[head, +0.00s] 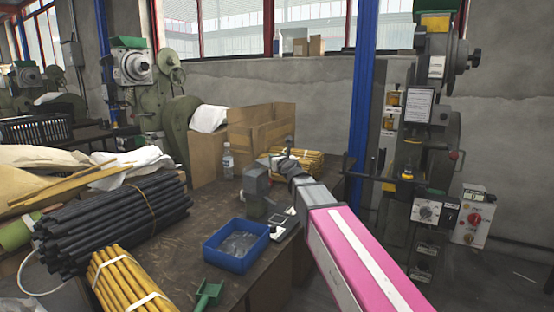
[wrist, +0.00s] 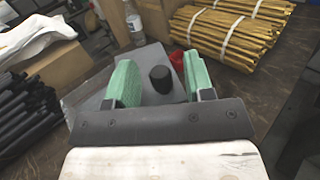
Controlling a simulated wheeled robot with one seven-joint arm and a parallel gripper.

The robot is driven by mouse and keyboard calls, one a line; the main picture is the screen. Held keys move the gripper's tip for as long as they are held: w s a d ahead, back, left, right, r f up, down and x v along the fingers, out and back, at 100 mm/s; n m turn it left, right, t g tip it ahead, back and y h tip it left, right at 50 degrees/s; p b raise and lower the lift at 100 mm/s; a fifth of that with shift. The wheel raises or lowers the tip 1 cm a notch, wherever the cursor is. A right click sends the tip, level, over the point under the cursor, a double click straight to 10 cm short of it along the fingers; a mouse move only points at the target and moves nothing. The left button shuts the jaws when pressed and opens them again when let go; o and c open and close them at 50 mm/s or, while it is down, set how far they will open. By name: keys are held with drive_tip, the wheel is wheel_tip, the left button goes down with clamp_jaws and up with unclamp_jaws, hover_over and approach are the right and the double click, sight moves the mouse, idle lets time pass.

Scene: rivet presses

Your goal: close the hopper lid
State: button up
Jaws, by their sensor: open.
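My gripper (wrist: 159,80) is open in the wrist view, with two green finger pads spread apart. A black round knob (wrist: 161,78) shows between the pads, touching neither as far as I can see. It stands over a flat grey surface (wrist: 148,57), which may be the hopper lid; its hinge and how far it is open cannot be told. In the head view my arm reaches over the bench, and the grey block-like unit (head: 256,184) is just left of my wrist. A small red part (wrist: 178,60) lies behind the knob.
A blue bin (head: 236,246), black rods (head: 105,205) and bundled yellow sticks (head: 121,280) crowd the bench (head: 190,248). A bottle (head: 228,160), cardboard box (head: 262,122) and another yellow bundle (wrist: 228,32) stand beyond. A press (head: 432,120) stands right, beside a blue post (head: 362,95).

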drive_tip(key=v, duration=1)
drive_tip(key=shift+w+f, duration=0.1)
drive_tip(key=w+d+n+g+y, duration=0.3)
drive_tip(key=d+n+g+y, duration=0.15)
drive_tip(key=n+y, duration=0.2)
drive_tip(key=shift+m+g+y, duration=0.25)
drive_tip(key=shift+g+y, duration=0.2)
drive_tip(key=shift+g, duration=0.1)
drive_tip(key=x, duration=1.1)
drive_tip(key=shift+w+a, duration=0.1)
drive_tip(key=shift+w, duration=0.05)
clamp_jaws()
